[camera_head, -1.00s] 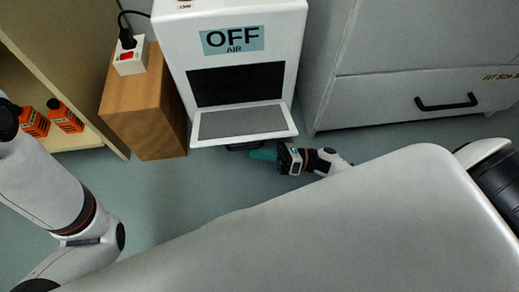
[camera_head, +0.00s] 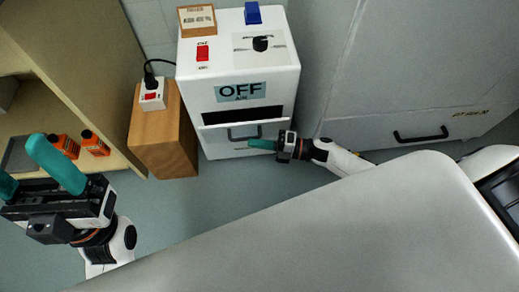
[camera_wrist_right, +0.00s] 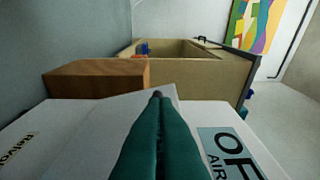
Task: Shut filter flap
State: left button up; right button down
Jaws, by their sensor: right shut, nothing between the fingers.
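The filter flap (camera_head: 222,141) is a white panel with a black handle (camera_head: 244,132), low on the front of the white machine (camera_head: 222,75). It stands nearly upright, with a dark gap of the opening (camera_head: 240,115) showing above its top edge. My right gripper (camera_head: 250,144) is at the flap's outer face by the handle, its teal fingers together and empty; whether they touch the flap is unclear. The closed fingers fill the middle of the right wrist view (camera_wrist_right: 160,96), with the OFF AIR label (camera_wrist_right: 228,150) beside them. My left gripper (camera_head: 18,162) is open and empty at the left.
A wooden block (camera_head: 163,135) with a white power socket (camera_head: 152,97) stands left of the machine. A shelf with orange bottles (camera_head: 95,143) is further left. A grey cabinet with a black-handled drawer (camera_head: 420,138) is on the right. The floor in front is clear.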

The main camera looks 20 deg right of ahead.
jog(key=shift+w+d+r+m, duration=0.25)
jog(key=shift+w+r+m, duration=0.45)
jog(key=shift+w, duration=0.1)
jog(key=shift+w+d+r+p, duration=0.15)
jog(key=shift+w+p, duration=0.1)
jog(key=shift+w, duration=0.25)
jog(key=shift+w+d+r+p, duration=0.15)
jog(key=shift+w+p, duration=0.1)
jog(key=shift+w, duration=0.2)
